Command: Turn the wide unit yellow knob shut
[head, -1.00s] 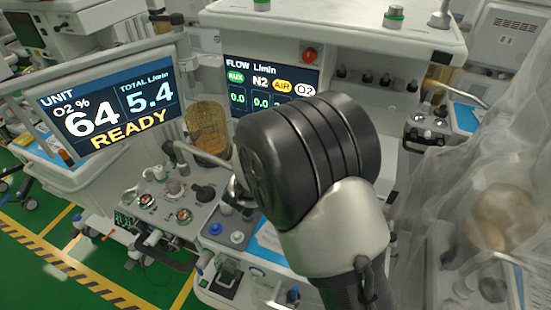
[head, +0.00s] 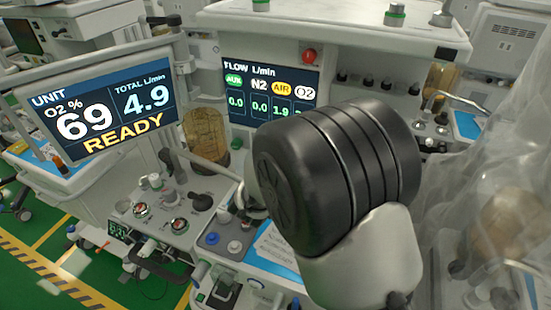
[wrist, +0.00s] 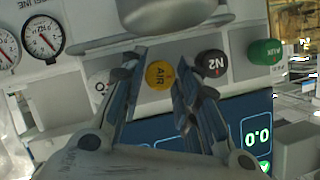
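The yellow AIR knob (wrist: 158,75) shows between the fingertips of my gripper (wrist: 157,88) in the wrist view, its lettering turned sideways. My fingers are spread apart, one on each side of the knob, with small gaps beside it; I cannot tell if either touches. In the head view my arm hides the gripper and knobs. The flow screen (head: 270,88) there shows AIR at 1.9, N2 at 0.0 and AUX at 0.0; the O2 value is hidden. The unit screen (head: 105,105) reads O2 69 %, total 4.9, READY.
In the wrist view the black N2 knob (wrist: 212,65) and green AUX knob (wrist: 264,52) sit close on the right. The white O2 knob (wrist: 98,84) is on the left, partly behind a finger. Round gauges (wrist: 43,36) are at upper left. Clear plastic sheeting (head: 490,170) hangs at the right.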

